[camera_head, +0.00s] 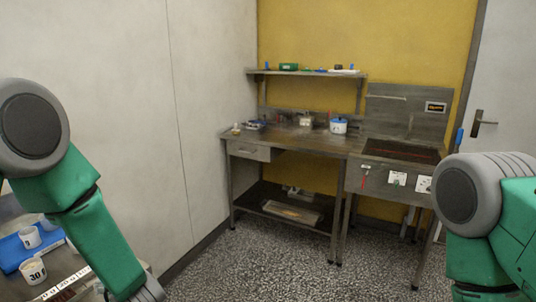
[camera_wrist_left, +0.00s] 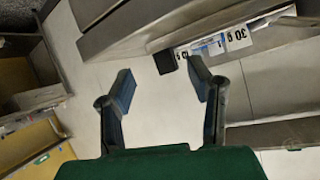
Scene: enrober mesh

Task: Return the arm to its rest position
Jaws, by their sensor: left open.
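In the left wrist view my left gripper (camera_wrist_left: 162,88) is open, its two dark fingers apart with nothing between them. In the head view my left arm (camera_head: 88,222) comes in from the left and hangs down over the near table's edge; its fingers are below the frame. My right arm (camera_head: 490,215) shows at the right edge of the head view, and its gripper is out of view.
A near table at the lower left holds a blue tray (camera_head: 14,257), white cups and a cup marked 30 (camera_head: 33,271), close to my left arm. A metal workbench (camera_head: 290,137) with a white-and-blue pot (camera_head: 338,125) stands farther off. Speckled floor (camera_head: 250,262) between is clear.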

